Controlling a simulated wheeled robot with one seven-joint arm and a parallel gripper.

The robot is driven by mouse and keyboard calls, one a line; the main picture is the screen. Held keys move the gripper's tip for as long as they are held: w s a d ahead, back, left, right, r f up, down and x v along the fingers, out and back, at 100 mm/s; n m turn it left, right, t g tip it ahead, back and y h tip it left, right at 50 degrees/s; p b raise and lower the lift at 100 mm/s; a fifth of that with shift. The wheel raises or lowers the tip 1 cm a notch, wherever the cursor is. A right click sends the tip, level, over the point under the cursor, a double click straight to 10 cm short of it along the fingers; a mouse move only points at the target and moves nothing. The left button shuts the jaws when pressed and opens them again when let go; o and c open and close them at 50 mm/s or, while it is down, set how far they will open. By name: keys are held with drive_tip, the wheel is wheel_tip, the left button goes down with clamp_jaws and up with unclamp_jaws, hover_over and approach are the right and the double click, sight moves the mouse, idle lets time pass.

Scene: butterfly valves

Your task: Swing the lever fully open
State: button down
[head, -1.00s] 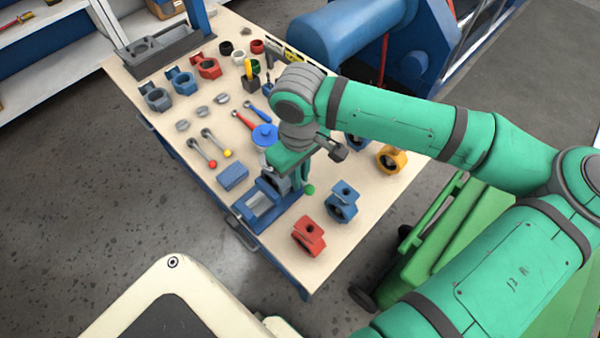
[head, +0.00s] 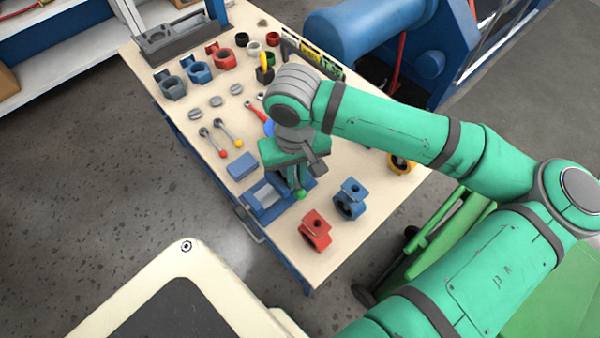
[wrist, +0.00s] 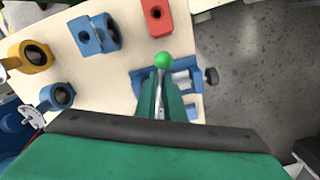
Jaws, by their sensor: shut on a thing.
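The lever with a green ball end (head: 300,193) sits at the blue vise (head: 262,204) near the table's front edge. My gripper (head: 298,180) points down and is shut on the lever. In the wrist view the green ball (wrist: 162,60) sticks out past the fingertips, and the lever's metal rod (wrist: 159,88) runs between the green fingers of my gripper (wrist: 165,95). The blue vise (wrist: 144,76) lies below and around the fingers. The valve body that the lever belongs to is hidden behind my gripper.
A red valve (head: 316,230) and a blue valve (head: 350,198) stand right of the vise, close by. A yellow valve (head: 398,162) is farther back. A blue box (head: 242,165) and two ball-ended levers (head: 228,132) lie to the left.

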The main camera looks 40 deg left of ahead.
drive_tip(key=s+a+m, duration=0.4)
drive_tip(key=a+m, duration=0.7)
drive_tip(key=m, duration=0.5)
drive_tip(key=shift+s, duration=0.25)
idle(2.1)
drive_tip(key=shift+a, duration=0.1)
drive_tip(key=shift+w+a+m, duration=0.1)
drive_tip(key=shift+a+m, duration=0.1)
drive_tip(key=shift+m, duration=0.2)
drive_tip(key=c, duration=1.7)
unclamp_jaws()
drive_tip(key=shift+c, duration=0.2)
wheel_tip(320, 180, up, 7)
